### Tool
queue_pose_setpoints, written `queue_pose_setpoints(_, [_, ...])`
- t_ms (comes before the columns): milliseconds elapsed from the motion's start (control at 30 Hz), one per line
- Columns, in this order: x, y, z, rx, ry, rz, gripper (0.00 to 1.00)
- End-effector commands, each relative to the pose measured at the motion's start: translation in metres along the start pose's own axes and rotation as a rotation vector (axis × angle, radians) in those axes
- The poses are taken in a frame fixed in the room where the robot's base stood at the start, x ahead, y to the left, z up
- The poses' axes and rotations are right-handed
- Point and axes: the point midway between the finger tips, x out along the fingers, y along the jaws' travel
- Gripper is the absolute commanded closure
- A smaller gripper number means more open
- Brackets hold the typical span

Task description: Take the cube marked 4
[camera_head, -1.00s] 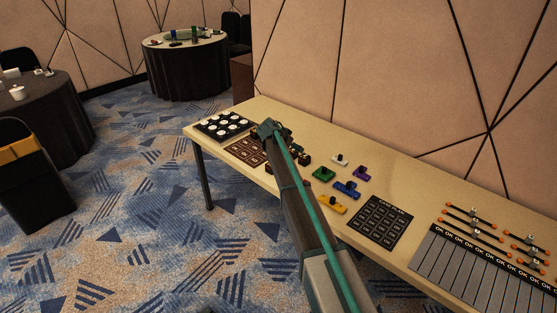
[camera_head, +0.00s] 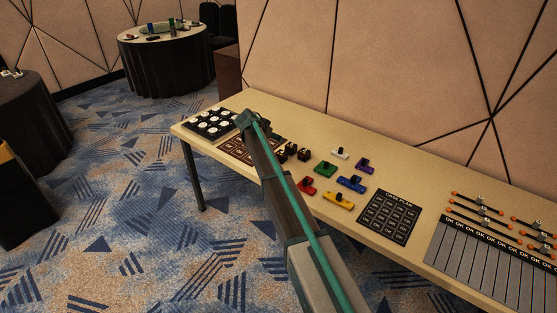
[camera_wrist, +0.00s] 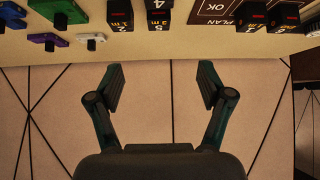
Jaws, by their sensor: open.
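In the wrist view a black cube marked 4 (camera_wrist: 158,4) is cut by the top edge, just behind a black cube marked 5 (camera_wrist: 158,21). A cube marked 2 (camera_wrist: 119,15) stands to their left. My gripper (camera_wrist: 160,78) is open and empty, its two fingers spread below the cubes in the picture, apart from them and roughly in line with the 4. In the head view my gripper (camera_head: 246,119) is over the table's left part, by a group of dark cubes (camera_head: 302,154); my arm hides some, and their marks are unreadable there.
A brown plan mat (camera_head: 235,146) lies beside the cubes, and a black tray with white discs (camera_head: 209,123) is at the table's left end. Coloured blocks (camera_head: 325,168) and a dark plan sheet (camera_head: 398,212) lie to the right. A panelled wall (camera_head: 350,70) stands behind the table.

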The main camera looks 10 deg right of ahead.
Motion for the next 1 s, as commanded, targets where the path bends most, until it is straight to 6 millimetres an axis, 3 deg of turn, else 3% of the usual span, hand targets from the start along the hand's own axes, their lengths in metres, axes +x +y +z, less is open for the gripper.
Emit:
queue_pose_setpoints(467, [0.052, 0.0, 0.052, 0.0, 0.0, 0.0, 0.21])
queue_pose_setpoints(667, [0.061, -0.001, 0.054, 0.0, 0.0, 0.0, 0.21])
queue_pose_setpoints(1000, [0.104, -0.001, 0.052, 0.0, 0.0, 0.001, 0.21])
